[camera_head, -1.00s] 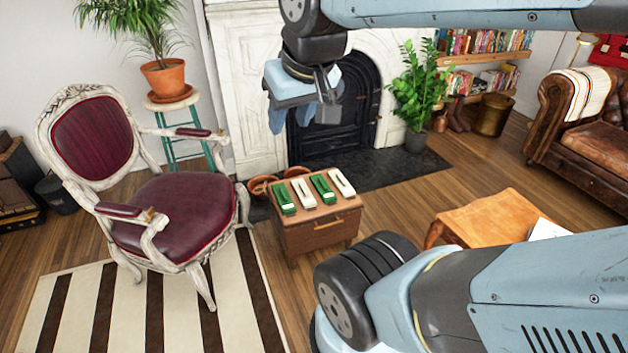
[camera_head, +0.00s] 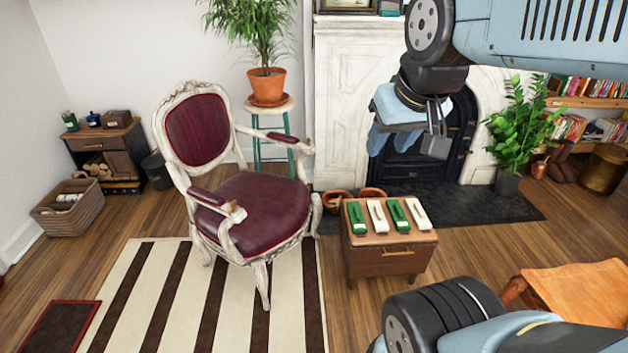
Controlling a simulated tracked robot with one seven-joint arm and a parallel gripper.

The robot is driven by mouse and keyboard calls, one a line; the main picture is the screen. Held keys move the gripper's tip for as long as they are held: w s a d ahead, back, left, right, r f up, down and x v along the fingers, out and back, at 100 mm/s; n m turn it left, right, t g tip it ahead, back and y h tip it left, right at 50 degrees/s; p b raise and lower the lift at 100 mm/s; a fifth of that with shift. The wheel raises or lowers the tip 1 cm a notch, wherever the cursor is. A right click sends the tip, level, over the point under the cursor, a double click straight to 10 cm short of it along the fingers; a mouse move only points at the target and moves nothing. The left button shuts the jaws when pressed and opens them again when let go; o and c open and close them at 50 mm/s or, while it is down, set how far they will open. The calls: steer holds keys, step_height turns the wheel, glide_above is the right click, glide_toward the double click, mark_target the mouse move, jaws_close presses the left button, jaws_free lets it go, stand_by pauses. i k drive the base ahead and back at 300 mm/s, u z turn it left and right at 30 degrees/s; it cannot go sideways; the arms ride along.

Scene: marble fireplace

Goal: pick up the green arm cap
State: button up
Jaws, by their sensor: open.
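Two green caps lie on top of a small wooden chest, alternating with two white ones. One green cap (camera_head: 356,218) is at the left end of the row. The other green cap (camera_head: 398,215) is between the white caps (camera_head: 377,216) and (camera_head: 417,213). All are long, narrow and slightly spaced apart. My gripper (camera_head: 408,143) hangs open and empty, fingers down, in front of the white fireplace in the picture. It appears above the row in the picture and well apart from it.
The small wooden chest (camera_head: 386,262) stands on the wood floor. A burgundy armchair (camera_head: 250,215) is left of it, on a striped rug (camera_head: 140,300). Terracotta pots (camera_head: 334,201) sit behind the chest. An orange-brown table (camera_head: 580,295) is at the lower right.

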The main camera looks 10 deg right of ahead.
mark_target(358, 225)
steer(key=z, duration=0.65)
steer(key=i, duration=1.45)
steer(key=u, duration=0.3)
